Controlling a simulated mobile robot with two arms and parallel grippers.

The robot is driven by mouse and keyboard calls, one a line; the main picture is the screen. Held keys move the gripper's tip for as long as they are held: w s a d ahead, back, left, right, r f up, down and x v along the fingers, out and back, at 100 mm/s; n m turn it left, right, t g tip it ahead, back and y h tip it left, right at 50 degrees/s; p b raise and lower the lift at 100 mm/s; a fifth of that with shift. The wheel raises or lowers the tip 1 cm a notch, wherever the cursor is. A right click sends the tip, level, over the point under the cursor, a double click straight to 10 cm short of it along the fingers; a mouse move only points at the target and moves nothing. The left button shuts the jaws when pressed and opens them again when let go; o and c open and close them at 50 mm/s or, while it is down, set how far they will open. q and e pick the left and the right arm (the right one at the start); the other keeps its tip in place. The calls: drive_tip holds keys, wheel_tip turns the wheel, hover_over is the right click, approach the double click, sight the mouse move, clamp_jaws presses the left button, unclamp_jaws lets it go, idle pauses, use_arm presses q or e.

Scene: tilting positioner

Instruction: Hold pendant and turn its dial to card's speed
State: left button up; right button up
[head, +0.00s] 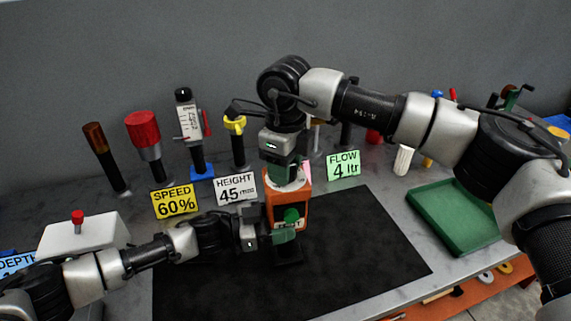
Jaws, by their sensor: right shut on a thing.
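The orange pendant (291,206) stands over the black mat, with a white dial face (288,181) at its top and a green round part on its front. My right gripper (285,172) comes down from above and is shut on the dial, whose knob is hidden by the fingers. My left gripper (274,239) is at the pendant's lower front, from the left; whether its jaws are closed on the pendant is unclear. The yellow card (175,202) reads SPEED 60%. The dial's setting is too small to read.
The HEIGHT 45 card (236,189) and FLOW 4 ltr card (343,165) stand behind the black mat (375,240). Several upright tools stand at the back left. A white box with a red button (82,234) is at left, a green tray (455,213) at right.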

use_arm(q)
drive_tip(key=shift+a, duration=0.1)
use_arm(e)
drive_tip(key=n, duration=0.4)
drive_tip(key=shift+n, duration=0.4)
drive_tip(key=n, duration=0.3)
drive_tip(key=shift+r+n, duration=0.1)
drive_tip(key=shift+n, duration=0.2)
drive_tip(key=n, duration=0.4)
drive_tip(key=shift+n, duration=2.2)
drive_tip(key=shift+d, duration=0.1)
drive_tip(key=o, duration=0.9)
drive_tip(key=shift+o, duration=0.2)
wheel_tip(320, 180, up, 12)
